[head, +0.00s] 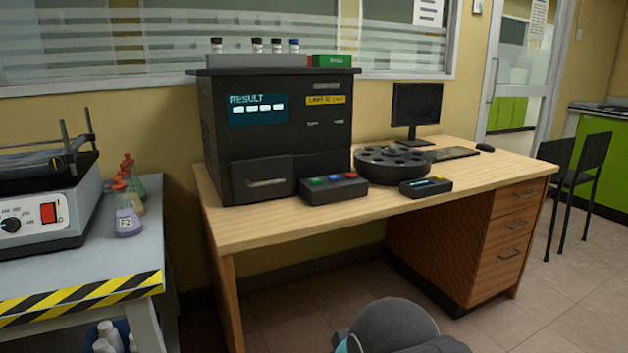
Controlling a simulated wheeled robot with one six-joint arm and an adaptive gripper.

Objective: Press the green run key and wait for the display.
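The analyser (225,165) is a large dark box at the left of the wooden desk. Its display (258,119) is lit, with the word RESULT above a row of several white blocks. A dark key box (333,192) sits in front of the analyser. Nothing covers the green key. My gripper is out of view; only a rounded grey part of my arm shows at the bottom edge.
A dark round carousel (392,178), a small device with a lit screen (426,187) and a monitor (417,108) stand on the desk (270,222). Several vials and a green box (331,60) are on the analyser. A side table (165,250) holds flasks. The desk's front strip is clear.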

